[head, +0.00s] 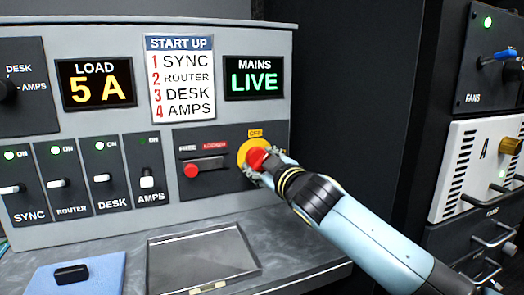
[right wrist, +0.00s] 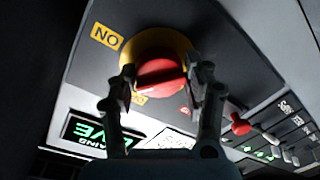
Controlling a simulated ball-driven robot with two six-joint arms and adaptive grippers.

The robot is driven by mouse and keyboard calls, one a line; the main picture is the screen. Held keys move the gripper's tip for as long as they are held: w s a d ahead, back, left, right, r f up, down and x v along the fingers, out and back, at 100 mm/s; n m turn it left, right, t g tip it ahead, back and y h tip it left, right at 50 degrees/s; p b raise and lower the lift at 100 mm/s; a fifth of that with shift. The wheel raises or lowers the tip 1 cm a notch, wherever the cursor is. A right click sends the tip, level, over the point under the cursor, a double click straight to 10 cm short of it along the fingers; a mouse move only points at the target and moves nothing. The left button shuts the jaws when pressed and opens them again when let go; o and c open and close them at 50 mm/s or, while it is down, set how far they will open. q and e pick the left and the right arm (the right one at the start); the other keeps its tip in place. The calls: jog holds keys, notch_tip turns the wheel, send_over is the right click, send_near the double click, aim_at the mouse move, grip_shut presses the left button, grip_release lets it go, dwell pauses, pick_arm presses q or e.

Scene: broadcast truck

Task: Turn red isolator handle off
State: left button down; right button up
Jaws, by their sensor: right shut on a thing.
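The red isolator handle (head: 257,157) sits on a round yellow plate (head: 244,148) at the right of the grey panel. My right gripper (head: 265,168) reaches it from the lower right and is shut on it. In the right wrist view the red handle (right wrist: 160,76) lies between the two fingertips (right wrist: 165,88), in front of the yellow disc. A yellow ON label (right wrist: 107,37) shows beside the disc. The mains display (head: 254,79) reads LIVE and the load display (head: 96,82) reads 5 A. My left gripper is not in view.
Left of the handle is a slider with a red knob (head: 191,170), under FREE. The SYNC, ROUTER and DESK lamps are green; the AMPS lamp (head: 143,141) is dark. A shallow tray (head: 163,283) and a blue pad (head: 101,274) lie on the counter. Racks (head: 482,165) stand at right.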

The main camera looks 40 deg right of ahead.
jog(key=n+p, duration=0.1)
jog(key=n, duration=0.1)
jog(key=n+p, duration=0.2)
jog(key=shift+r, duration=0.35)
jog(key=shift+n+p, duration=0.85)
jog(key=shift+n, duration=0.85)
jog(key=o, duration=1.1)
jog(key=shift+f+h, duration=0.1)
jog(key=shift+h, duration=0.3)
jog(key=shift+o, duration=0.2)
jog(key=v, duration=1.2)
